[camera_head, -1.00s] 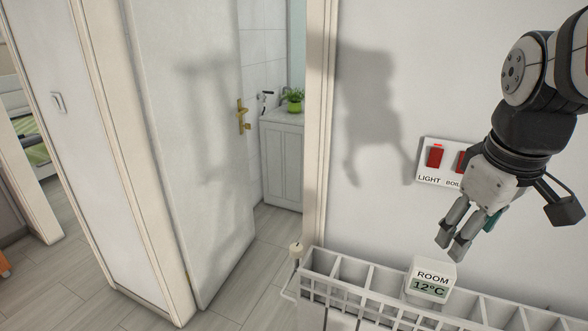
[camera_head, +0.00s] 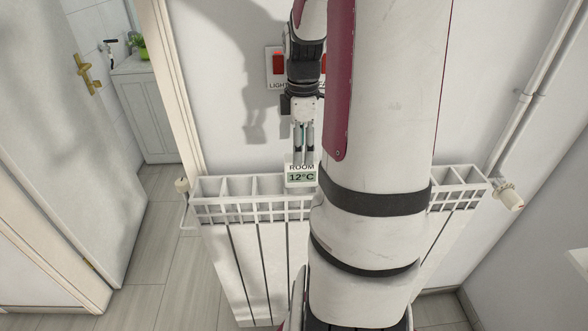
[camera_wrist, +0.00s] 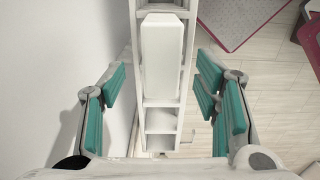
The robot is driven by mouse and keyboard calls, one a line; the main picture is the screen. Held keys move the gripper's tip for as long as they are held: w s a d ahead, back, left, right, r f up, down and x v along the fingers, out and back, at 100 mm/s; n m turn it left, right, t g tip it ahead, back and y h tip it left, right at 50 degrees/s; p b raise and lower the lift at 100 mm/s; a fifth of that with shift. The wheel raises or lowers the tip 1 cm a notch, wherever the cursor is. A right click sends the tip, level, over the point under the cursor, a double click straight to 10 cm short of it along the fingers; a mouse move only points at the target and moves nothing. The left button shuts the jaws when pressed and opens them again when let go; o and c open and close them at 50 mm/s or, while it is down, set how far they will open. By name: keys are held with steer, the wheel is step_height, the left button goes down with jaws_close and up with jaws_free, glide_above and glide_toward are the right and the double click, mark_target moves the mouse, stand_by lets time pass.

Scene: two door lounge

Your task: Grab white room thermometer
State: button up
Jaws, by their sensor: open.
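The white room thermometer (camera_head: 301,176) stands on top of the radiator and reads ROOM 12°C in the head view. In the wrist view its white top (camera_wrist: 162,53) lies ahead, between the lines of the two fingers. My gripper (camera_head: 304,158) points down just above the thermometer in the head view. In the wrist view the gripper (camera_wrist: 158,95) is open, with teal finger pads to either side and nothing between them. I cannot tell exactly how much height is left between fingertips and thermometer.
The white radiator (camera_head: 250,210) stands against the wall, with open slots on top. A panel with red switches (camera_head: 278,66) is on the wall behind my gripper. A pipe and valve (camera_head: 509,197) are at the right. An open door (camera_head: 70,130) is at the left.

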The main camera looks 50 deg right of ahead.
mark_target(301, 171)
steer(key=shift+a+f, duration=0.1)
steer(key=shift+f, duration=3.85)
steer(key=c, duration=1.3)
